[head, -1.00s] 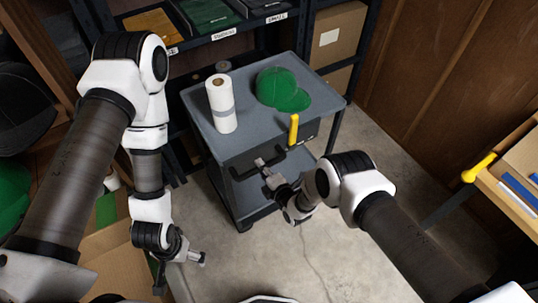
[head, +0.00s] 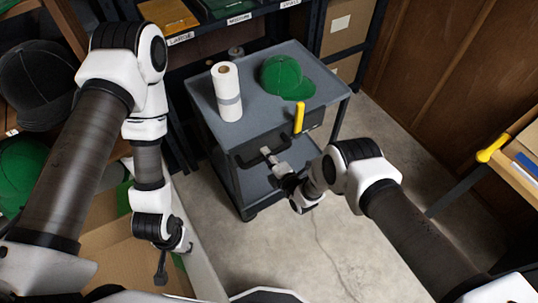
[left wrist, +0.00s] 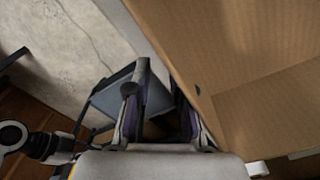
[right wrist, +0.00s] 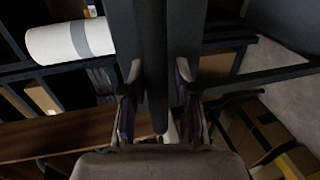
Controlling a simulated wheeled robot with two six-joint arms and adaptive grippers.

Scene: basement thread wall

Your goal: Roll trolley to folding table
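The trolley (head: 262,120) has a grey top and lower shelf on a dark frame. It stands in the middle of the head view, in front of the shelving. My right gripper (head: 267,155) is at its dark front handle. A wooden-topped table (head: 518,178), apparently the folding table, is partly visible at right.
A white roll (head: 227,92) and a green cap (head: 284,77) rest on the trolley top. A yellow grip (head: 298,117) stands at its front edge. An open cardboard box (head: 125,255) is beside my left gripper. Bare concrete floor (head: 335,245) lies right of the trolley.

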